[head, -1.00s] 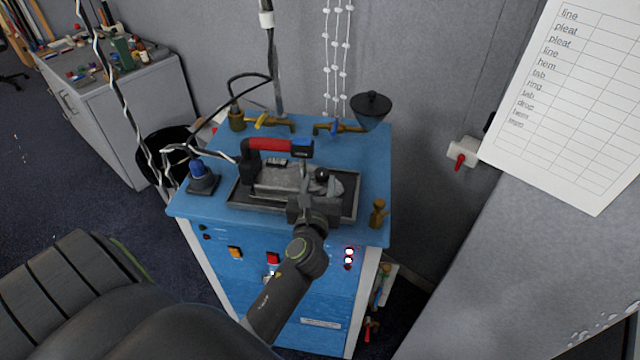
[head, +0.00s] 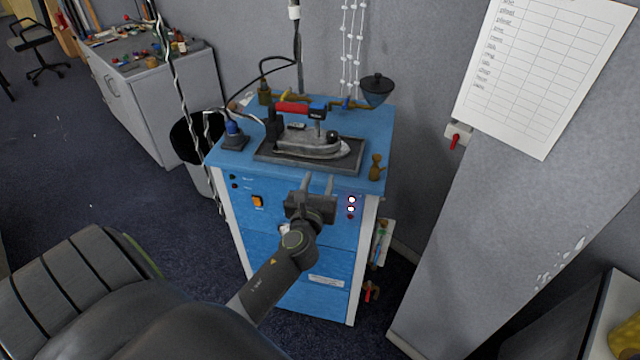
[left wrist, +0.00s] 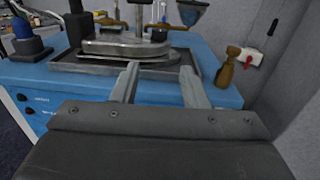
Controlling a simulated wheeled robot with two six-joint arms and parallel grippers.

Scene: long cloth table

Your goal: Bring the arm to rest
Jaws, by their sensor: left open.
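My left gripper (head: 318,184) is open and empty in front of the blue cabinet, just below its top edge in the head view. Its two fingers also show in the left wrist view (left wrist: 160,88), apart, with nothing between them. An iron (head: 312,140) with a red handle rests on a dark tray (head: 264,154) on top of the blue cabinet (head: 240,190). In the left wrist view the iron (left wrist: 125,46) stands beyond the fingers, apart from them. My right gripper is not in view.
A blue-capped bottle-like fitting (head: 233,134) and a brass fitting (head: 376,167) stand on the cabinet top. Cables hang at the left. A black bin (head: 190,150) and a grey cabinet (head: 150,110) stand left. A grey wall (head: 480,220) with a paper sheet (head: 540,70) is at right.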

